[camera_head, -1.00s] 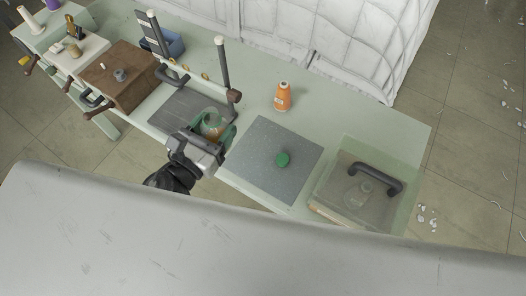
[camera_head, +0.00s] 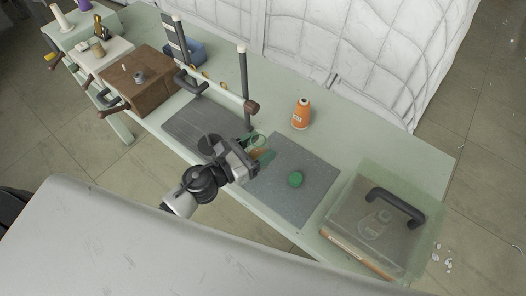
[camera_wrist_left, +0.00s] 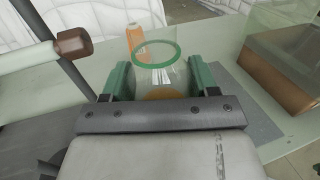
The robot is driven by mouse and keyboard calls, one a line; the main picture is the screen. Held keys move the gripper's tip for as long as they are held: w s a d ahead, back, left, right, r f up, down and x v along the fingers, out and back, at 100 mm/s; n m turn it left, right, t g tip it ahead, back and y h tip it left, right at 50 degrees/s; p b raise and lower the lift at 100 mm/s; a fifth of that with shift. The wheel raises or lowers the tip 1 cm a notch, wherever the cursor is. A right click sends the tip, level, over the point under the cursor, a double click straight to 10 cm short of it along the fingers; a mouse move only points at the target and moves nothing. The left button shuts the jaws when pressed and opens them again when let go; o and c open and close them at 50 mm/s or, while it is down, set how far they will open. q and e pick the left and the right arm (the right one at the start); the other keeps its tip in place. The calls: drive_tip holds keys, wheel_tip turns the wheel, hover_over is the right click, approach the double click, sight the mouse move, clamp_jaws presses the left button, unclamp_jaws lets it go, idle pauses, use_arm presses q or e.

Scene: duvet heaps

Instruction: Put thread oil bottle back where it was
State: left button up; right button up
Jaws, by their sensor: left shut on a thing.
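A round green cap (camera_head: 296,179) lies on that mat. My right gripper is not in view.
An orange labelled bottle or cone (camera_head: 301,114) stands behind the mat. A clear handled box (camera_head: 412,245) stands at the right. A dark board (camera_head: 190,120) with an upright post (camera_head: 244,85) and a brown box (camera_head: 140,95) lie left. The green tabletop (camera_head: 375,140) is clear at the back right.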

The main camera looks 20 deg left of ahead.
use_arm(q)
drive_tip(key=shift+w+d+f, duration=0.1)
drive_tip(key=shift+w+f, duration=0.3)
drive_tip(key=shift+w, duration=0.2)
drive_tip(key=shift+w+d+f, duration=0.1)
drive_tip(key=shift+w+f, duration=0.3)
drive_tip(key=shift+w, duration=0.2)
drive_tip(key=shift+f+b, duration=0.65)
drive_tip(key=shift+f, duration=1.25)
drive_tip(key=shift+f, duration=0.1)
drive_tip(key=shift+f+b, duration=0.15)
drive_tip(key=shift+b, duration=0.15)
drive_tip(key=o, duration=1)
